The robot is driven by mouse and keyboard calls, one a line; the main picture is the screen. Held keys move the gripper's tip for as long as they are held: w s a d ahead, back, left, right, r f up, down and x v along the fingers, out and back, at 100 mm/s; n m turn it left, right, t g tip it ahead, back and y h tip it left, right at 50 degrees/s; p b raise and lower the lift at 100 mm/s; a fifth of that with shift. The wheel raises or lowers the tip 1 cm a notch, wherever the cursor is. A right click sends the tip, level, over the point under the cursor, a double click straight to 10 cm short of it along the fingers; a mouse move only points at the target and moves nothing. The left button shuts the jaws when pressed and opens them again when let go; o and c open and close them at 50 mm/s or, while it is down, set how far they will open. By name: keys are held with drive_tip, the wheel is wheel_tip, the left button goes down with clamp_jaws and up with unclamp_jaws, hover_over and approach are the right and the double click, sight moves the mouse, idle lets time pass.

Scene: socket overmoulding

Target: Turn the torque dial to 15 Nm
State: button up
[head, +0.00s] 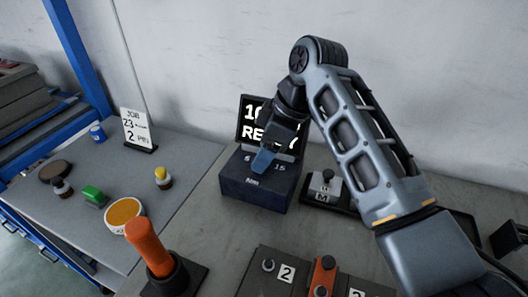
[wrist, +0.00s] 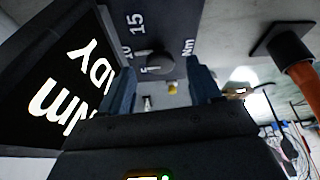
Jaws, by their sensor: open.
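The torque dial (wrist: 160,66) is a dark round knob on the dark blue control box (head: 252,192), with 5, 10, 15 and Nm printed around it. A white mark on the knob shows by the 10. The box's display (head: 250,108) stands behind it and shows "10" and part of "READY", the rest being hidden by my arm. My gripper (head: 264,158) is over the box, pointing down. In the wrist view my gripper (wrist: 161,75) is open, its fingers on either side of the dial. I cannot tell whether they touch it.
An orange-handled tool (head: 149,248) stands upright in a dark holder in front. A grey part marked M (head: 324,184) sits right of the box. Plates marked 2 (head: 286,272) lie in front.

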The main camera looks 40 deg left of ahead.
drive_tip(key=shift+s+a+f, duration=0.15)
drive_tip(key=shift+a+f, duration=0.1)
drive_tip(key=shift+f, duration=0.4)
drive_tip(key=shift+c, duration=0.4)
drive_tip(key=c, duration=1)
drive_tip(key=shift+o, duration=0.2)
